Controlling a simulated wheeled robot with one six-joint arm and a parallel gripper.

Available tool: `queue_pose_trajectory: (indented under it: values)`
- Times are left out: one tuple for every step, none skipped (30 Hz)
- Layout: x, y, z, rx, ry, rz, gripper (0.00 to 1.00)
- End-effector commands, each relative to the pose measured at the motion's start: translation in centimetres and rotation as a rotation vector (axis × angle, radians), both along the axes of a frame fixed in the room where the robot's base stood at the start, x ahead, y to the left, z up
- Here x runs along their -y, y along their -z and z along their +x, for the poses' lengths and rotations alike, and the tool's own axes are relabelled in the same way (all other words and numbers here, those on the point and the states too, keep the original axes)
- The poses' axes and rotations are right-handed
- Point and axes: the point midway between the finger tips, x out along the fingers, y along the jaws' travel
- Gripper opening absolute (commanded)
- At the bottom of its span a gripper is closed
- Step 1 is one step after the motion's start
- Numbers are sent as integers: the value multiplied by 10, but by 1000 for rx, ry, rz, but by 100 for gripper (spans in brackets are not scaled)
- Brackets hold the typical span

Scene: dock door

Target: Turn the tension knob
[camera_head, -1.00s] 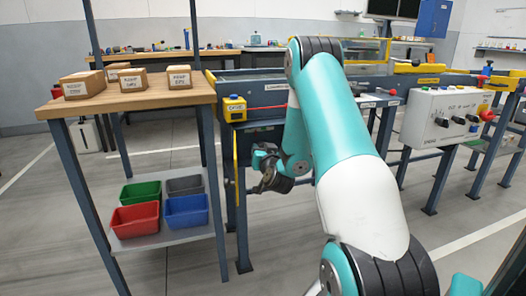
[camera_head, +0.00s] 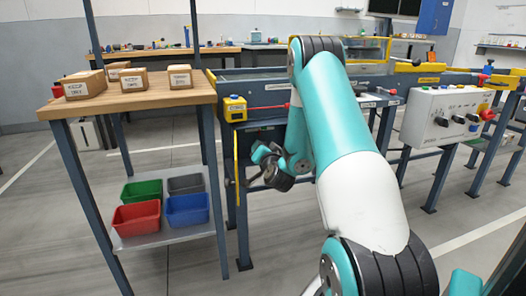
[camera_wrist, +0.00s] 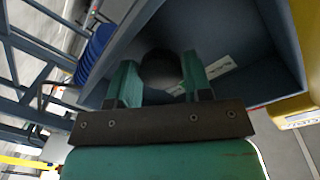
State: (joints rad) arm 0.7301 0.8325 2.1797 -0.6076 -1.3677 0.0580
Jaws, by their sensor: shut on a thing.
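The tension knob (camera_wrist: 160,72) is a dark round knob in the wrist view, set in a blue-grey recess of the machine frame. My gripper (camera_wrist: 161,84) has its two teal fingers on either side of the knob and is shut on it. A white label (camera_wrist: 212,74) lies beside the knob, partly hidden by the right finger. In the head view my forearm and wrist cover the knob and the fingertips. The knob's markings cannot be made out.
A yellow box (camera_head: 234,109) sits on the conveyor frame left of my arm. A wooden bench (camera_head: 130,98) with cartons stands at left, colored bins (camera_head: 136,217) on its lower shelf. A white control box (camera_head: 440,118) stands at right. Open floor lies in front.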

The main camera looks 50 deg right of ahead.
Motion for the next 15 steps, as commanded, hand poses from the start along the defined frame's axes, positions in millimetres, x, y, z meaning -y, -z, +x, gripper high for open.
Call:
queue_pose_trajectory:
  values:
    - [-2, 1, 0, -3, -3, 5, 22]
    - [-2, 1, 0, -3, -3, 5, 22]
    - [-2, 1, 0, -3, -3, 5, 22]
    - [-2, 1, 0, -3, -3, 5, 22]
    - [-2, 1, 0, -3, -3, 5, 22]
    - [-2, 1, 0, -3, -3, 5, 22]
    - [-2, 2, 0, -4, -3, 4, 22]
    - [-2, 2, 0, -4, -3, 4, 22]
    - [-2, 2, 0, -4, -3, 4, 55]
    - [-2, 2, 0, -4, -3, 4, 62]
    - [-2, 1, 0, -4, -3, 4, 69]
    - [-2, 1, 0, -4, -2, 3, 70]
    - [-1, 1, 0, -4, -1, 3, 70]
    - [-1, 1, 0, -4, -1, 3, 70]
    - [-1, 2, 0, -4, -1, 3, 70]
